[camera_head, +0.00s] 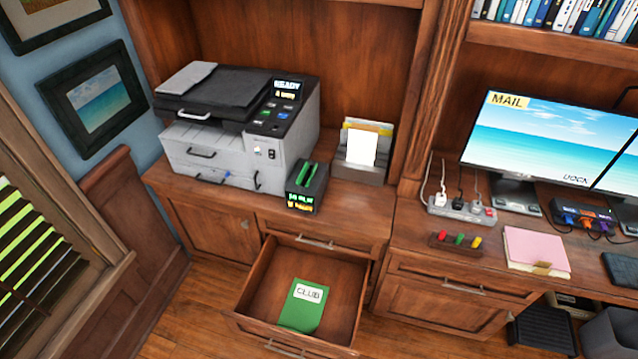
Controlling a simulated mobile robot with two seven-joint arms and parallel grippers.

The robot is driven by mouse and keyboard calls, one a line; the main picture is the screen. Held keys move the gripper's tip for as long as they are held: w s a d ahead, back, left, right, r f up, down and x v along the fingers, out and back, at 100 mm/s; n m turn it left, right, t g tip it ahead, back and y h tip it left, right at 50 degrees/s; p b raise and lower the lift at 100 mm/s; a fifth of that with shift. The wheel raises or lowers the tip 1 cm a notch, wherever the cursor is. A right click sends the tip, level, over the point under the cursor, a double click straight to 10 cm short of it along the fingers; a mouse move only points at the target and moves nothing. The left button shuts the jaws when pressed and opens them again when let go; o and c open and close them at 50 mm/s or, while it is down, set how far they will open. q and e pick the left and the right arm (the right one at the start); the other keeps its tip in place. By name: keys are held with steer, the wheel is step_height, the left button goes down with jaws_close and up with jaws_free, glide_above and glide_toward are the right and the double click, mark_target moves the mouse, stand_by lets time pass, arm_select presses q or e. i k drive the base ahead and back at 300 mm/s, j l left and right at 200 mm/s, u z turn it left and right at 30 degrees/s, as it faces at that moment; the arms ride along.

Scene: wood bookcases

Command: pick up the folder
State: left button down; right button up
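A green folder (301,313) with a white label reading "CLUB" lies flat in an open wooden drawer (252,277) at the lower middle of the head view. The drawer is pulled out from the cabinet below the printer counter, and the folder is its only visible content. A pink folder or notebook (536,247) lies on the desk at the right, below the monitor. Neither of my grippers shows in the head view, so their state cannot be seen.
A printer (233,137), a small black device (306,188) and a paper holder (361,152) stand on the counter above the drawer. A power strip (461,208) and monitors (548,140) are on the right desk. Wooden floor shows at the lower left.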

mark_target(303, 308)
steer(key=i+l+u, duration=0.15)
steer(key=i+u, duration=0.25)
steer(key=i+l+u, duration=0.2)
steer(key=u, duration=0.2)
steer(key=i+l+u, duration=0.2)
steer(key=l+u, duration=0.2)
